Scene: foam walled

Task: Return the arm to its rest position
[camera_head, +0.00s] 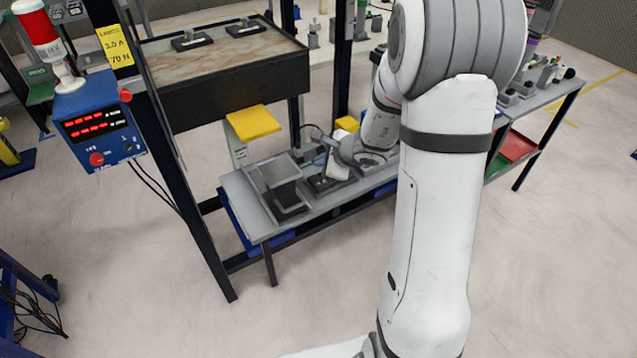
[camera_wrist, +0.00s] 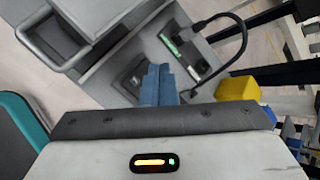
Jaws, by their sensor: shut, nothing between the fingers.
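My gripper (camera_wrist: 159,84) shows in the wrist view as two blue-grey fingers closed together, with nothing between them. Below them is the white gripper body with a lit orange and green indicator. The fingers point toward a grey station with a dark, sloped block and a small panel with a green strip (camera_wrist: 172,42). In the head view my white arm fills the middle right and reaches out over a low grey bench (camera_head: 238,191). The wrist is partly hidden behind the arm's links, and the fingertips are too small there to make out.
On the bench stands a grey boxy fixture (camera_head: 284,190). A yellow block (camera_wrist: 238,87) is close to the right of the fingers. A dark frame post (camera_head: 200,200) carries a blue control box (camera_head: 97,120). Another bench with a red tray (camera_head: 517,146) stands right.

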